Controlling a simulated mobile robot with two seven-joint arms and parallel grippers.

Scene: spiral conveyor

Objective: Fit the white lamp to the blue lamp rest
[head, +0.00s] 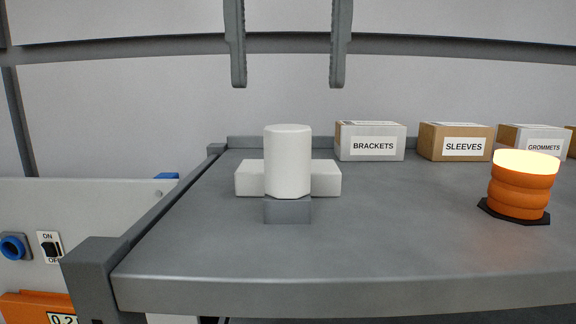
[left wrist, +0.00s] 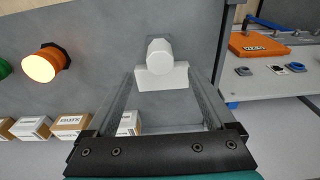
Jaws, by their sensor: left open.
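A white cylinder (head: 288,160), which looks like the white lamp, stands upright on a small grey block (head: 288,212) near the shelf's left side. A white bar (head: 326,178) shows behind it on both sides. In the left wrist view the white cylinder (left wrist: 159,57) and white bar (left wrist: 162,79) show near the fingertips. My left gripper (head: 288,84) is open and empty, its two fingers high in the picture above the cylinder; its fingers also show in the left wrist view (left wrist: 161,82). No blue lamp rest can be clearly made out. My right gripper is not in view.
A lit orange lamp (head: 520,190) stands on a black base at the right. Boxes marked BRACKETS (head: 371,146), SLEEVES (head: 460,144) and GROMMETS (head: 535,142) line the back. The grey shelf (head: 400,230) is clear between. A switch panel (head: 95,215) is at left.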

